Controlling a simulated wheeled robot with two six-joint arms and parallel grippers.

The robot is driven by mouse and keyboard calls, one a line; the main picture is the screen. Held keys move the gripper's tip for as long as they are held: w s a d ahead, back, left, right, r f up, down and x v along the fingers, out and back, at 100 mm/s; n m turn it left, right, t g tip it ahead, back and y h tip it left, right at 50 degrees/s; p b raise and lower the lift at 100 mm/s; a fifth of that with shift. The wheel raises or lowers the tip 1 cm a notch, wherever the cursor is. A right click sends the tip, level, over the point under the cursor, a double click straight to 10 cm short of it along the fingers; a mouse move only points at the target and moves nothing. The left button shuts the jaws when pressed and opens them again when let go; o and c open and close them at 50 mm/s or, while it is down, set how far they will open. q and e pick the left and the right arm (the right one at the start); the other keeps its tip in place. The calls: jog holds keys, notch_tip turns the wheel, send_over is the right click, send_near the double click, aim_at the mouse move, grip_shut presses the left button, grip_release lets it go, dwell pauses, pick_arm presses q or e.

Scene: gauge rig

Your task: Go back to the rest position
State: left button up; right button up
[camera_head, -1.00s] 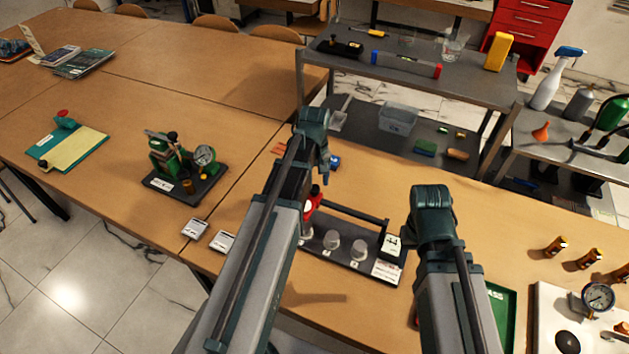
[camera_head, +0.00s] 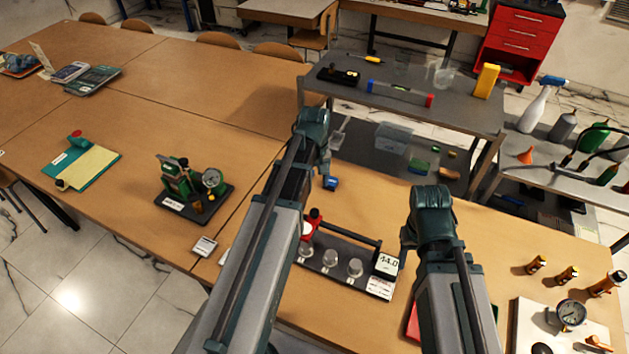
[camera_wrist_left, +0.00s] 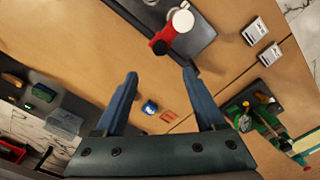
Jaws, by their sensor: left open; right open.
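My left gripper (camera_wrist_left: 163,85) shows in the left wrist view, its two fingers apart with nothing between them. In the head view my two arms reach in from the bottom over the table (camera_head: 255,140). The fingers of both grippers are hidden there behind my own arm links. The right gripper itself cannot be made out.
A black stand (camera_head: 325,266) with clear domes and a display lies between my arms. A green gauge rig (camera_head: 180,178) stands to the left. A grey shelf cart (camera_head: 400,105) stands behind.

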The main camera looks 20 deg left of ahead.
dwell(0.3)
pick_arm(q)
jog(key=s+d+f+m+b, duration=0.3)
jog(key=s+d+m, duration=0.3)
jog(key=d, duration=0.3)
jog(key=s+d+f+m+y+b, duration=0.1)
jog(key=s+d+f+m+b, duration=0.2)
jog(key=s+d+m, duration=0.3)
jog(key=s+d, duration=0.2)
jog(key=d, duration=0.2)
jog(key=shift+s+d, duration=0.25)
jog(key=shift+d, duration=0.05)
jog(key=shift+c, duration=0.4)
